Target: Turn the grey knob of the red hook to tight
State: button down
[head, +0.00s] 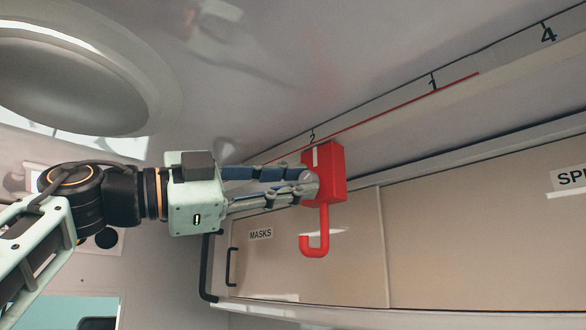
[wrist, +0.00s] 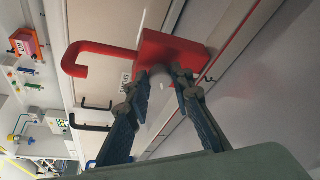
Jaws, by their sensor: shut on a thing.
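The red hook (head: 332,172) has a block-shaped body at the ceiling rail, near the "2" mark, with its J-shaped arm hanging down. In the wrist view the red hook (wrist: 168,52) lies across the top, its J pointing left. The grey knob (head: 311,186) is on the block's side facing my gripper. It also shows in the wrist view (wrist: 160,86) between the fingers. My gripper (head: 300,180) is shut on the knob, one finger on each side. The fingers partly hide the knob, and I cannot read its turn position. A white mark shows on the block above the knob.
The rail (head: 385,100) carries marks 2, 1 and 4 and a thin red line. Below it are cabinet doors, one labelled MASKS (head: 300,255), with a black handle (head: 231,267). A round ceiling fixture (head: 75,75) is at the upper left.

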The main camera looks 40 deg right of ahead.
jog(key=m+p, duration=0.1)
jog(key=m+y, duration=0.1)
jog(key=m, duration=0.1)
jog(key=shift+r+p, duration=0.35)
jog(key=shift+p, duration=0.05)
jog(key=shift+w+m+y+p, duration=0.1)
jog(key=shift+m+y+p, duration=0.45)
jog(key=shift+m, duration=1.35)
jog(key=shift+y, duration=0.25)
jog(key=c, duration=1.7)
grip_release()
jog(key=v, duration=0.7)
jog(key=shift+w+a, duration=0.15)
jog(key=shift+a, duration=0.1)
